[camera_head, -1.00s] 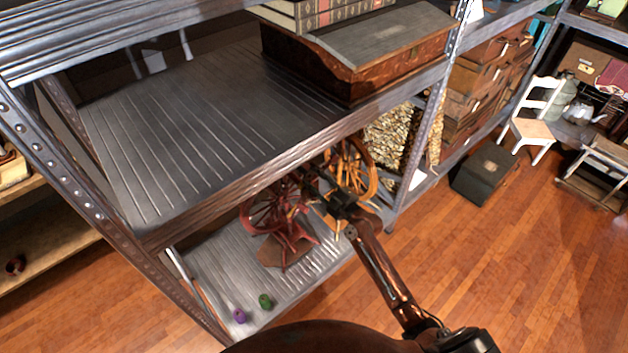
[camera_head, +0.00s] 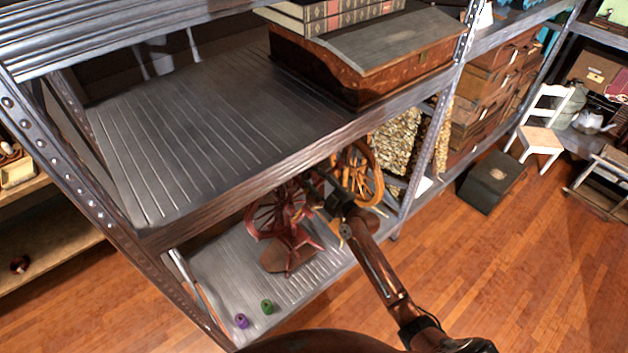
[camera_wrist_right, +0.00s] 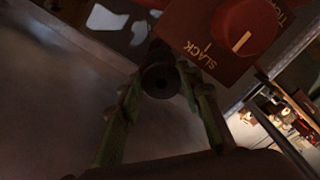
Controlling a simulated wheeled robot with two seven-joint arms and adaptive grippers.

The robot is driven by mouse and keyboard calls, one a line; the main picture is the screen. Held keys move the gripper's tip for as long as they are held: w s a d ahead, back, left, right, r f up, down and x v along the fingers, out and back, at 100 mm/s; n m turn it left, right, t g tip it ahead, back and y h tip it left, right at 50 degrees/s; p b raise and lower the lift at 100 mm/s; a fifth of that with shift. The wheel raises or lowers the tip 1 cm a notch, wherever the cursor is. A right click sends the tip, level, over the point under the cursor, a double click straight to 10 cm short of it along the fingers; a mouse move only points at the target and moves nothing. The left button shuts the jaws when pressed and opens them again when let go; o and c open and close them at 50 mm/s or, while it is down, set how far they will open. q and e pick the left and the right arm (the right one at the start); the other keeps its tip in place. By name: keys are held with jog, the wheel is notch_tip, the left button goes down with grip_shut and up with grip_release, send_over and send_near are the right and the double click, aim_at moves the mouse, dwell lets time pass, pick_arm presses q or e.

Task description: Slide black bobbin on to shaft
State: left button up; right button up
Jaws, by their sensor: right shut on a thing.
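My right gripper (camera_wrist_right: 158,88) is shut on the black bobbin (camera_wrist_right: 161,80), a dark cylinder whose end with a hole faces the wrist camera. In the head view, my right gripper (camera_head: 312,186) is under the upper shelf, at the red-brown spinning wheel (camera_head: 287,240) on the lower shelf. The bobbin cannot be made out there. In the wrist view, a red knob (camera_wrist_right: 243,30) on a plate marked "SLACK" is close beyond the bobbin, at upper right. The shaft is not clear, and I cannot tell whether the bobbin touches it. My left gripper is not in view.
A purple bobbin (camera_head: 242,321) and a green bobbin (camera_head: 267,306) stand at the front of the lower shelf (camera_head: 220,275). An orange spinning wheel (camera_head: 360,178) is just right of my gripper. The upper shelf edge (camera_head: 270,165) runs closely above my arm.

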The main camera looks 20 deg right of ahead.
jog(key=shift+b+x, duration=1.2)
jog(key=shift+x, duration=1.85)
jog(key=o, duration=1)
jog(key=shift+f, duration=0.1)
jog(key=v, duration=1.2)
